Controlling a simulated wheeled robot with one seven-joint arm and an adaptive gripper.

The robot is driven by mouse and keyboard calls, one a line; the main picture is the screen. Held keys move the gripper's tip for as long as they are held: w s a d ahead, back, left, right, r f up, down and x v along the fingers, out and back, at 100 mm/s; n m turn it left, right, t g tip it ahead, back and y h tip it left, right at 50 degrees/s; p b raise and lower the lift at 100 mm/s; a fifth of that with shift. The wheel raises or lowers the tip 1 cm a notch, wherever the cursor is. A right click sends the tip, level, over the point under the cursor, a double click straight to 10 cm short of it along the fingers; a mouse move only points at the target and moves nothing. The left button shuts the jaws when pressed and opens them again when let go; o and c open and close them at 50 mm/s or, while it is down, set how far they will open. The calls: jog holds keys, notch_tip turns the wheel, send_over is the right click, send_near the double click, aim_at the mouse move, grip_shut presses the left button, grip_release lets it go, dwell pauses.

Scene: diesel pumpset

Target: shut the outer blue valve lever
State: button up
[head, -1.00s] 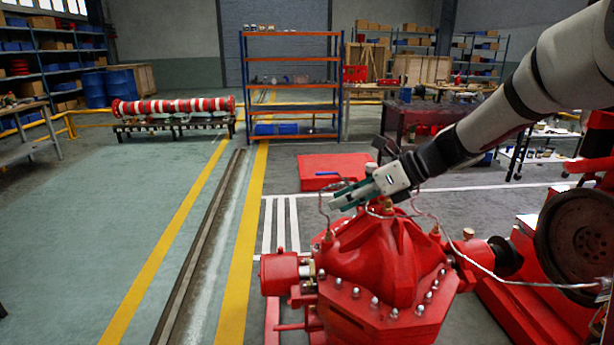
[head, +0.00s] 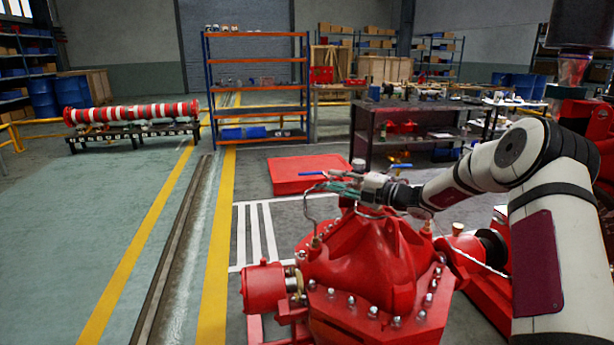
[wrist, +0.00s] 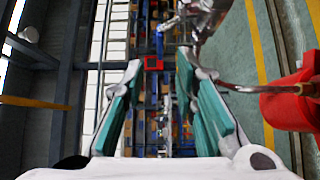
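A blue valve lever (head: 312,174) shows in the head view just left of and slightly above my gripper's fingertips, above the red pump casing (head: 365,262). In the wrist view a blue lever (wrist: 159,43) points down from the metal valve fittings (wrist: 203,16), ahead of the gap between my fingers. My gripper (head: 328,187) has its teal finger pads apart, and the wrist view shows it (wrist: 160,72) open with nothing between the pads. The lever appears apart from the fingers.
Thin metal pipes (head: 308,208) curve close to my gripper above the casing. In the wrist view a copper-coloured pipe (wrist: 250,89) runs right to a red cylinder (wrist: 293,103). A low red block (head: 300,177) and an orange shelf rack (head: 258,90) stand behind.

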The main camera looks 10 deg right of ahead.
aim_at(308, 173)
jog(key=b+x, duration=0.1)
jog(key=x, duration=0.9)
grip_shut()
